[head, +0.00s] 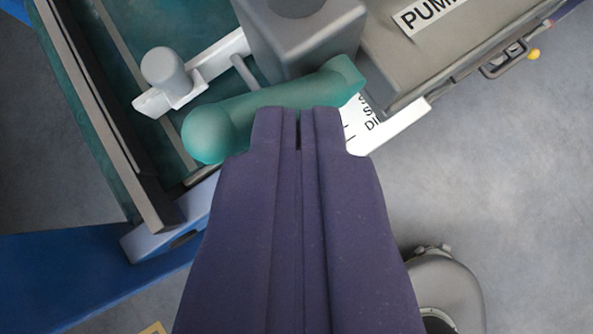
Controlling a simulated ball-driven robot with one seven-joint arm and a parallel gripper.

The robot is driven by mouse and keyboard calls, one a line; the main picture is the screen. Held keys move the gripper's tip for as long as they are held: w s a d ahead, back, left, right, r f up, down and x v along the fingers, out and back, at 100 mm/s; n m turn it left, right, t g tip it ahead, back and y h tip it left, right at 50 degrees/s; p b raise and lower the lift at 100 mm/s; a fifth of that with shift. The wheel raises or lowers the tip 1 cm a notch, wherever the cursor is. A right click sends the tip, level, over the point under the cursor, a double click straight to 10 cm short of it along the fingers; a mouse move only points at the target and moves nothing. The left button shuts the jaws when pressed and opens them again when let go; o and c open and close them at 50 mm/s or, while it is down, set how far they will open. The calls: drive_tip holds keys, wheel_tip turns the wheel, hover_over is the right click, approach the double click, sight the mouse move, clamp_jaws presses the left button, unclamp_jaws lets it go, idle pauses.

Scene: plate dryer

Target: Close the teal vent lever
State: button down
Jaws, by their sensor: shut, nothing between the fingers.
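The teal vent lever (250,110) is a thick bar with a rounded knob at its left end. It slants from lower left up to the right, beside a grey block. My gripper (298,112) comes up from the bottom of the head view, purple, with its two fingers together and nothing between them. Its tips overlap the lower edge of the lever near the middle and hide part of it. I cannot tell whether they touch it.
A grey block (305,40) stands behind the lever. A white bracket with a grey peg (165,68) lies at left. A teal-lined frame (105,130) fills the upper left. A grey panel marked "PUM" (440,50) is at upper right. Grey floor (510,190) is open at right.

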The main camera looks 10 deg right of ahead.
drive_tip(key=shift+a+f+n+h+p, duration=0.35)
drive_tip(key=shift+a+f+h+p, duration=0.2)
drive_tip(key=shift+f+h, duration=0.2)
drive_tip(key=shift+a+f+n+h+p, duration=0.35)
drive_tip(key=shift+a+f+h+p, duration=0.1)
drive_tip(key=shift+f+h+p, duration=0.25)
drive_tip(key=shift+s+d+f, duration=0.1)
drive_tip(key=shift+d+f, duration=0.05)
drive_tip(key=shift+f, duration=0.05)
drive_tip(key=shift+s+d+b, duration=0.2)
drive_tip(key=shift+d+b, duration=0.1)
drive_tip(key=shift+d, duration=0.3)
